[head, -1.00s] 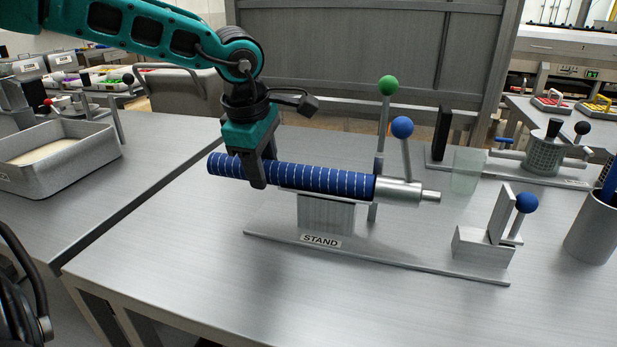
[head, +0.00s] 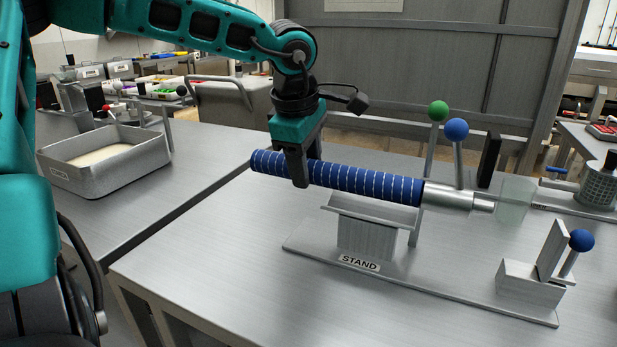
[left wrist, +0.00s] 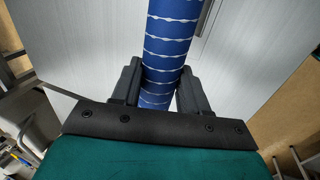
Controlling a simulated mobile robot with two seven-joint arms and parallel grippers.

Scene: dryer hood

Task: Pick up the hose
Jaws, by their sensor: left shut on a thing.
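The hose (head: 365,183) is a dark blue tube with thin white rings and a silver metal end piece (head: 448,196) at its right. It lies roughly level above the stand (head: 366,236), with the stand's cradle showing below it and a small gap between them. My left gripper (head: 304,172) is shut on the hose near its left end, from above. In the left wrist view the hose (left wrist: 170,45) runs between the two dark fingers (left wrist: 160,88). My right gripper is not in view.
Green-knobbed (head: 438,111) and blue-knobbed (head: 456,129) levers rise behind the hose. A translucent block (head: 515,200) is near its metal tip. A clamp with a blue knob (head: 581,240) stands at the plate's right. A grey tray (head: 105,165) sits on the left table. The front bench is clear.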

